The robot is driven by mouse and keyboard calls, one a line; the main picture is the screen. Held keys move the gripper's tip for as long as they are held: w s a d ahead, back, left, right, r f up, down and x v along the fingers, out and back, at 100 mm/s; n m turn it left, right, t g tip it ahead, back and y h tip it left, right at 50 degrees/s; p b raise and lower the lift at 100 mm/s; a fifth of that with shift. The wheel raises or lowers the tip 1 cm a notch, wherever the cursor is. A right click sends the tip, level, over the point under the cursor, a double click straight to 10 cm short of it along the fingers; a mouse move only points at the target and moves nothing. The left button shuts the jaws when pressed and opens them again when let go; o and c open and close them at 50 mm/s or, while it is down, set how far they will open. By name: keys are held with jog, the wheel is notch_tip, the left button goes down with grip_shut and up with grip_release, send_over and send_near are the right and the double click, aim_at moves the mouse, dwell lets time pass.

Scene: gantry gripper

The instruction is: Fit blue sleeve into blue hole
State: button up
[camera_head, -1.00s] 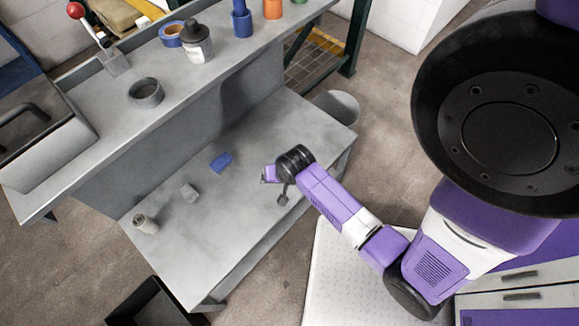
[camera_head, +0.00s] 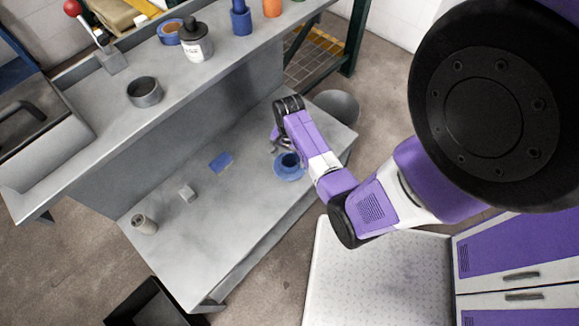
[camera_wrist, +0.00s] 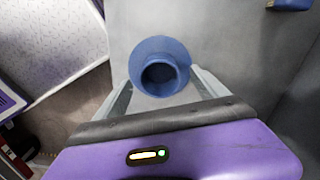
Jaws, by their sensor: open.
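A blue flanged sleeve (camera_head: 289,168) stands on the right part of the lower bench, partly covered by my arm in the head view. In the wrist view the sleeve (camera_wrist: 148,49) shows a wide round flange and a narrower collar with a dark opening. My gripper (camera_wrist: 162,80) is open, its fingers on either side of the sleeve's near part; I cannot tell whether they touch it. In the head view my gripper (camera_head: 279,142) is largely hidden by my wrist. I cannot make out a blue hole for certain.
The lower bench (camera_head: 235,215) also holds a flat blue piece (camera_head: 220,162), a small grey block (camera_head: 187,193) and a grey cylinder (camera_head: 144,224). The upper shelf holds a grey ring (camera_head: 145,92), a bottle (camera_head: 196,42) and a blue holder (camera_head: 241,20).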

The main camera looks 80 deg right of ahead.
aim_at(289, 162)
jog(key=shift+f, duration=1.85)
jog(key=c, duration=1.7)
